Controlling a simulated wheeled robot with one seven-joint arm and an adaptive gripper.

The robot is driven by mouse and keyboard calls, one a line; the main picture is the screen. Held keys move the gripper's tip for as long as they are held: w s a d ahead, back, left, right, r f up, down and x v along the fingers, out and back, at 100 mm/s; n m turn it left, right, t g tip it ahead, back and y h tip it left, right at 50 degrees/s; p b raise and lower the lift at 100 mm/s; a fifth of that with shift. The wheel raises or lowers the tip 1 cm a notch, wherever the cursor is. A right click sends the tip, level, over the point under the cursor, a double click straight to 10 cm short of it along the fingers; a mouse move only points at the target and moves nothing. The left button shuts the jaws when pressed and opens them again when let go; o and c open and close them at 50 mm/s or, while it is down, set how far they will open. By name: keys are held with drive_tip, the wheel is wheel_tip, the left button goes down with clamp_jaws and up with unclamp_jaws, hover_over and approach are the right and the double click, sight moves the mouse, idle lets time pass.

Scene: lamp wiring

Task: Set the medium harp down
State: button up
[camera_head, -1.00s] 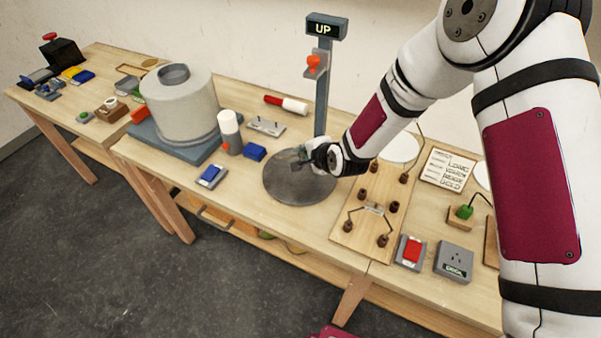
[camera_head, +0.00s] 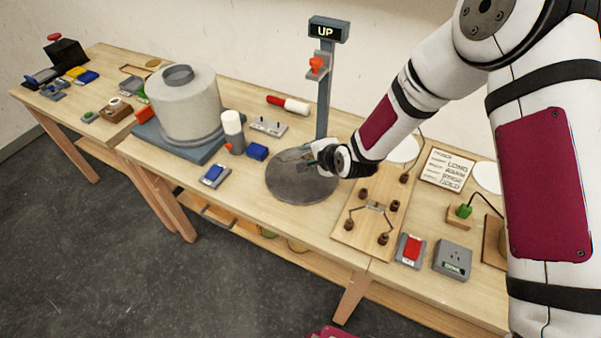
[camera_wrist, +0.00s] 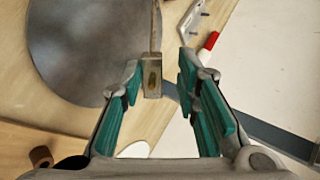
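My gripper (camera_head: 303,158) is low over the back right part of a round grey disc (camera_head: 300,186). In the wrist view its teal fingers (camera_wrist: 165,85) stand apart. A narrow metal piece (camera_wrist: 153,80) with a small end plate and a thin stem lies between them, close to the left finger, with a gap to the right finger. I cannot tell whether this piece is the medium harp, or whether it rests on the disc (camera_wrist: 80,45). In the head view the piece is too small to make out.
A grey post (camera_head: 325,90) with an "UP" sign (camera_head: 328,29) rises behind the disc. A wooden board (camera_head: 372,222) with dark posts and bent wire is at the right. A blue block (camera_head: 257,152) and white cylinder (camera_head: 232,125) stand left.

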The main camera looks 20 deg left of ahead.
drive_tip(key=p+v, duration=0.2)
drive_tip(key=v, duration=0.4)
drive_tip(key=shift+p, duration=0.3)
wheel_tip(320, 180, up, 8)
drive_tip(key=s+d+p, duration=0.1)
drive_tip(key=p, duration=0.1)
drive_tip(key=shift+s+d+p, duration=0.2)
drive_tip(key=shift+d+p, duration=0.1)
drive_tip(key=shift+p, duration=0.1)
